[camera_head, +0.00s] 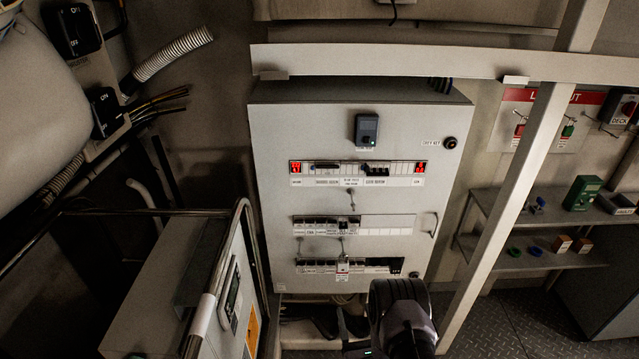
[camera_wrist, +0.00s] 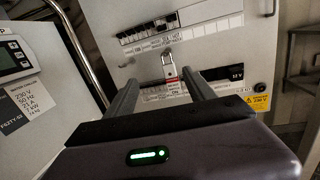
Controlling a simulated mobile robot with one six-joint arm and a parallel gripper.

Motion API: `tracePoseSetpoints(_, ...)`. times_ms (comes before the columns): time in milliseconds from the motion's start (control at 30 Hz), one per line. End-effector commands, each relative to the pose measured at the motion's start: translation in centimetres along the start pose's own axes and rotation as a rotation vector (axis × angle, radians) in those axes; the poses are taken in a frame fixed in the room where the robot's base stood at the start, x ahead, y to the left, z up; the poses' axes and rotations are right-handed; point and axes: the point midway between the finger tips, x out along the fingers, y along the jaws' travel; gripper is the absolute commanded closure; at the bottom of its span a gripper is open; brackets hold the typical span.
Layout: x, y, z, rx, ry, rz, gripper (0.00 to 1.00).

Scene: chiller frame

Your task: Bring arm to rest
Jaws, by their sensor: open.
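My gripper (camera_wrist: 159,80) is open in the wrist view, its two dark fingers pointing at the lower part of the grey electrical cabinet (camera_wrist: 110,15). A small padlock (camera_wrist: 171,72) with a metal shackle and a red and white label hangs at the lower breaker row. It shows between the fingertips, beyond them, and neither finger appears to touch it. In the head view the padlock (camera_head: 343,266) is at the bottom row of the cabinet (camera_head: 270,170). My dark arm rises at the bottom centre there, with the gripper (camera_head: 342,318) low and partly hidden.
A metal rail (camera_head: 215,280) and a grey unit with a display (camera_head: 232,297) stand at left. A slanted pale post (camera_head: 510,190) rises right of the cabinet. Shelves (camera_head: 540,262) with small items and a lockout board (camera_head: 545,118) are further right. Chequered floor shows at lower right.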

Motion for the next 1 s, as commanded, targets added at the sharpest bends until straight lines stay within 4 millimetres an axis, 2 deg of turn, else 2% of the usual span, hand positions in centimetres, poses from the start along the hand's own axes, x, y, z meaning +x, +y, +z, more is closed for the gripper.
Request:
tracePoseSetpoints(100, 2.7, 2.6, 3.1, 0.025, -0.051, 0.124, 0.37)
tracePoseSetpoints(267, 5.3, 7.3, 8.7, 0.048, -0.121, 0.344, 0.37)
tracePoseSetpoints(367, 6.0, 11.2, 13.5, 0.042, -0.173, 0.537, 0.37)
tracePoseSetpoints(400, 5.7, 13.1, 15.8, 0.029, -0.194, 0.636, 0.37)
tracePoseSetpoints(467, 4.4, 16.3, 19.8, -0.013, -0.225, 0.815, 0.37)
tracePoseSetpoints(500, 2.6, 18.6, 22.4, -0.062, -0.242, 0.958, 0.37)
tracePoseSetpoints(567, -1.6, 21.5, 25.7, -0.180, -0.249, 1.181, 0.37)
tracePoseSetpoints(633, -7.4, 23.4, 27.6, -0.371, -0.226, 1.411, 0.37)
tracePoseSetpoints(700, -13.1, 23.4, 27.6, -0.614, -0.172, 1.593, 0.37)
tracePoseSetpoints(733, -15.4, 22.9, 27.1, -0.735, -0.140, 1.652, 0.37)
tracePoseSetpoints(800, -19.7, 20.4, 25.6, -1.041, -0.049, 1.741, 0.37)
tracePoseSetpoints(867, -22.2, 17.4, 24.1, -1.319, 0.042, 1.754, 0.37)
tracePoseSetpoints(900, -23.2, 15.2, 23.4, -1.499, 0.102, 1.732, 0.37)
tracePoseSetpoints(1000, -24.3, 10.2, 23.0, -1.878, 0.231, 1.610, 0.37)
